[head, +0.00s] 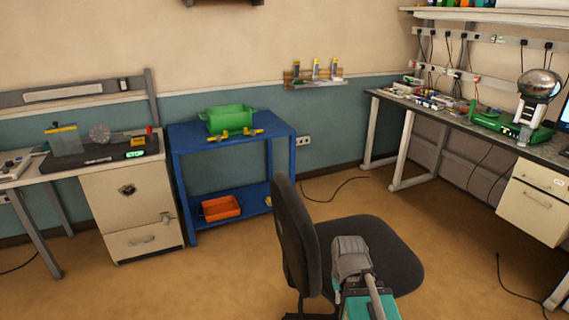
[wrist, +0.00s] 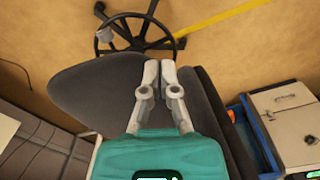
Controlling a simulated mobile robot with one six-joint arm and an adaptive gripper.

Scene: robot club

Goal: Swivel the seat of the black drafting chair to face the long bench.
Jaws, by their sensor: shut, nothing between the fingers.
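The black drafting chair stands in front of me in the head view, with its dark seat (head: 395,255) on the right and its upright backrest (head: 296,240) on the left. The seat's open front points right, towards the side of the bench (head: 445,108) along the right wall. In the wrist view, my gripper (wrist: 160,68) is shut and empty, near the gap between the seat (wrist: 95,95) and the backrest (wrist: 205,115). I cannot tell whether it touches either. The chair's foot ring and base (wrist: 135,38) show beyond the fingertips. My arm hides part of the seat in the head view.
A blue shelf cart (head: 180,150) with a green bin (head: 228,118) stands behind the chair. A white cabinet (head: 130,210) under a worktop is at the left. Cables lie on the floor near the right bench. Open floor lies between chair and bench.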

